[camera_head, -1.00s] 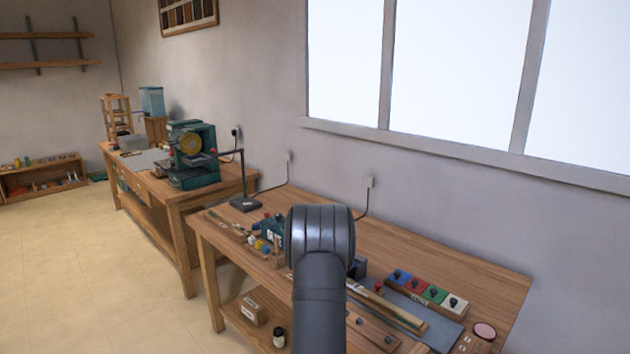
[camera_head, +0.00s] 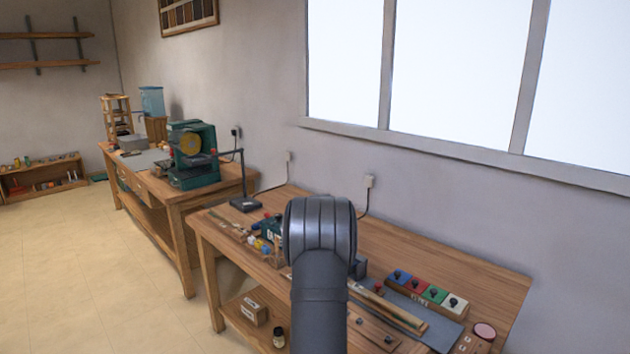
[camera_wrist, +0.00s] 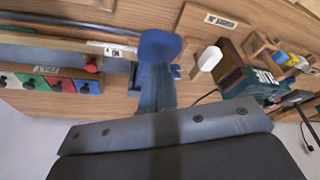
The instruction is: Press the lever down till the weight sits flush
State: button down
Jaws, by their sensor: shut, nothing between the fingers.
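My gripper (camera_wrist: 158,45) shows in the wrist view as blue-tipped grey fingers, shut and empty over the bench. In the head view my dark arm hides it. A long wooden bar (camera_head: 398,310) lies along the bench right of my arm. It also shows at the left of the wrist view (camera_wrist: 45,52). I cannot tell whether this bar is the lever. A white rounded piece (camera_wrist: 210,58) is close to the right of my gripper in the wrist view; its link to the lever or weight is unclear. No weight can be made out with certainty.
A row of coloured blocks with dark knobs (camera_head: 428,291) sits right of the bar. A round pink-topped object (camera_head: 484,331) is near the bench's right end. A green device (camera_wrist: 255,86) and small blocks are at the right of the wrist view. Bare wood (camera_head: 465,270) lies behind.

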jog(key=shift+r, duration=1.4)
jog(key=shift+f, duration=1.75)
